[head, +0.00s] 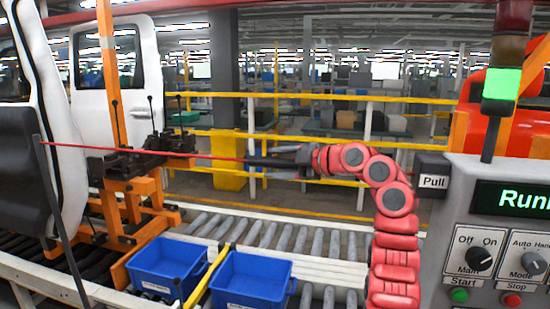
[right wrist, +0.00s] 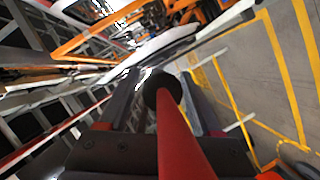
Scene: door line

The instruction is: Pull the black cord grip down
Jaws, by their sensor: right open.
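A red cord (head: 215,157) runs nearly level from a thin grey post at the left to the right gripper in the head view. In the right wrist view the red cord (right wrist: 182,140) comes up from the bottom and meets a round black grip (right wrist: 162,88). My right gripper (head: 258,161) points left along the cord. In the right wrist view its dark open fingers (right wrist: 160,95) lie to either side of the cord and black grip. I cannot tell if they touch it. The grip cannot be told from the dark fingers in the head view. My left gripper is not in view.
A grey box labelled "Pull" (head: 432,167) stands right of my arm, beside the control panel (head: 510,225). Blue bins (head: 250,280) stand on the roller conveyor below. An orange fixture (head: 150,205) and white car body (head: 95,85) are at left. Yellow rails (head: 330,97) run behind.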

